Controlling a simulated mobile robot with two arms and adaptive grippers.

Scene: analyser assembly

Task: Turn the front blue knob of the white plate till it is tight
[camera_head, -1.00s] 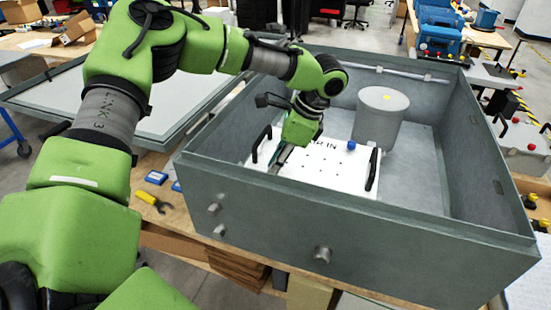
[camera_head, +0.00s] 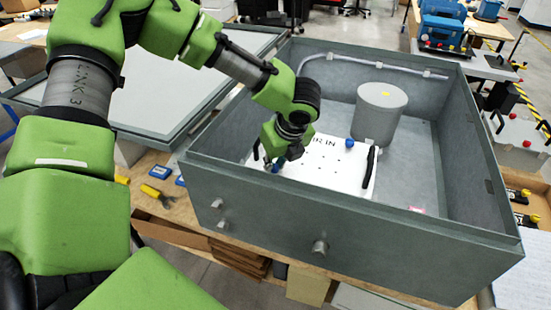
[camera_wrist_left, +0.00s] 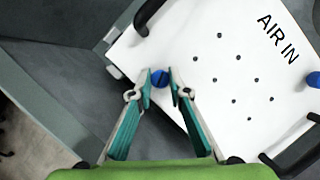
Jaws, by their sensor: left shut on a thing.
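The white plate (camera_head: 328,172) lies inside the grey metal box, with black handles and lettering ending in "IN" in the head view. The left wrist view shows the plate (camera_wrist_left: 240,60) with "AIR IN" on it. The front blue knob (camera_wrist_left: 159,78) sits at the plate's edge between the fingers of my left gripper (camera_wrist_left: 160,80), which is shut on it. In the head view my left gripper (camera_head: 279,163) is over the plate's left part and mostly hides this knob. A second blue knob (camera_head: 350,143) stands at the plate's back, clear of the gripper. My right gripper is not visible.
The box's front wall (camera_head: 330,215) rises in front of the plate. A grey cylinder (camera_head: 380,113) stands behind the plate, and a pipe (camera_head: 385,68) runs along the back wall. A yellow tool (camera_head: 156,193) lies on the table outside.

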